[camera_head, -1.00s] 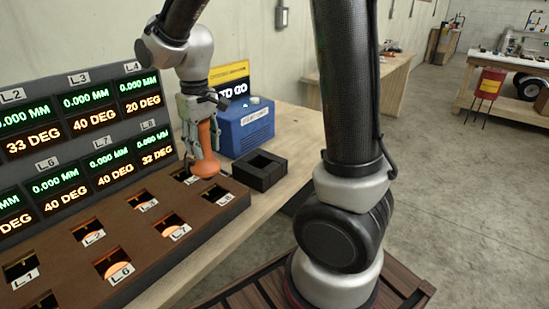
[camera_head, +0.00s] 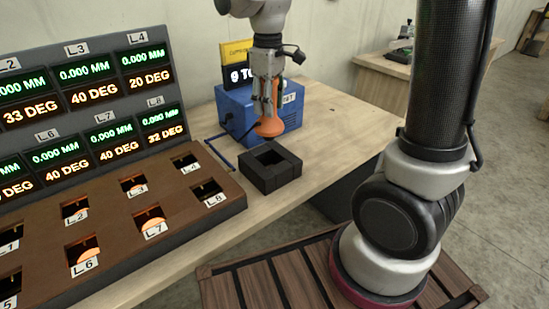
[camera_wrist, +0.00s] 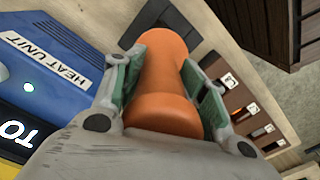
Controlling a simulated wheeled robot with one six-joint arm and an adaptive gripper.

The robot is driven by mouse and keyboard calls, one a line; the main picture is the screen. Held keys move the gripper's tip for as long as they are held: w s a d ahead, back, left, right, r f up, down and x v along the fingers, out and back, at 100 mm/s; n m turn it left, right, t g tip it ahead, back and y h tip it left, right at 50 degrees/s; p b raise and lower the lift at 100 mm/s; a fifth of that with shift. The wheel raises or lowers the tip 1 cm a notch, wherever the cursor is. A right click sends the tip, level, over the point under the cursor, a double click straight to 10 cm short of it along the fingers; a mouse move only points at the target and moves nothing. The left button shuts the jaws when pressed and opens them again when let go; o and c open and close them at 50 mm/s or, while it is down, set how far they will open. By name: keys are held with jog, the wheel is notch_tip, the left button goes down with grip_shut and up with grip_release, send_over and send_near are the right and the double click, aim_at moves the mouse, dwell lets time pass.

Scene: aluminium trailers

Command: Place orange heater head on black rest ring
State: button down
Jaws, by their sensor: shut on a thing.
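My gripper (camera_head: 267,98) is shut on the orange heater head (camera_head: 269,127), which hangs upright with its wide end down. The heater head also shows between the finger pads in the wrist view (camera_wrist: 163,85). The black rest ring (camera_head: 285,176) is a square block with a square opening, lying on the wooden bench. In the head view the heater head is above and just behind the ring, apart from it. In the wrist view the ring (camera_wrist: 200,30) is partly hidden behind the heater head.
The blue heat unit (camera_head: 232,110) stands behind the gripper. The brown panel (camera_head: 125,235) with labelled square openings and the display board (camera_head: 85,110) are on the left. Bare bench (camera_head: 335,125) lies right of the ring.

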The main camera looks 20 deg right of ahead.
aim_at(269, 134)
notch_tip(269, 134, down, 10)
jog(key=shift+r, duration=0.2)
jog(key=shift+f, duration=0.1)
dwell(0.3)
jog(key=c, duration=0.8)
grip_release()
